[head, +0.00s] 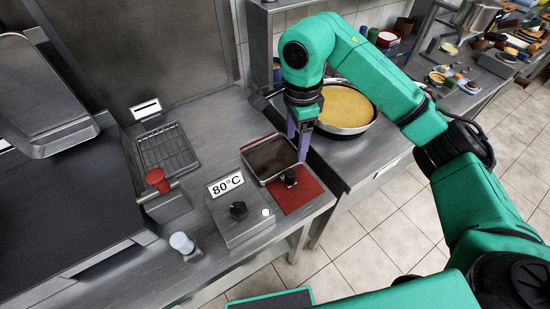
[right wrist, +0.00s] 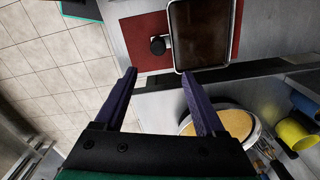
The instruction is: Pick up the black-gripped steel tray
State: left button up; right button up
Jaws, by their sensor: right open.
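The steel tray (head: 298,157) is rectangular, with a dark inside, and lies on a red mat (head: 313,192) near the right end of the counter. Its black grip (head: 290,177) sticks out on the near side. In the right wrist view the tray (right wrist: 176,40) and its grip (right wrist: 158,46) are beyond the fingertips. My right gripper (head: 300,142) has purple fingers, pointing down at the tray's right side. In the right wrist view the jaws (right wrist: 159,72) are open and nothing shows between them. My left gripper is not in view.
A box with a dial and an 80°C sign (head: 225,185) stands left of the tray. A round pan with yellow filling (head: 345,106) sits right behind my gripper, on the adjoining counter.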

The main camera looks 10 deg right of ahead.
aim_at(290, 173)
jog(key=f+p, duration=0.1)
jog(key=f, duration=0.2)
jog(key=f+p, duration=0.2)
jog(key=f, duration=0.2)
jog(key=f+p, duration=0.1)
jog(key=f, duration=0.3)
jog(key=shift+s+a+p, duration=0.3)
jog(key=shift+s+a, duration=0.05)
jog(key=shift+a, duration=0.05)
jog(key=shift+f, duration=0.35)
jog(key=shift+w, duration=0.1)
grip_shut()
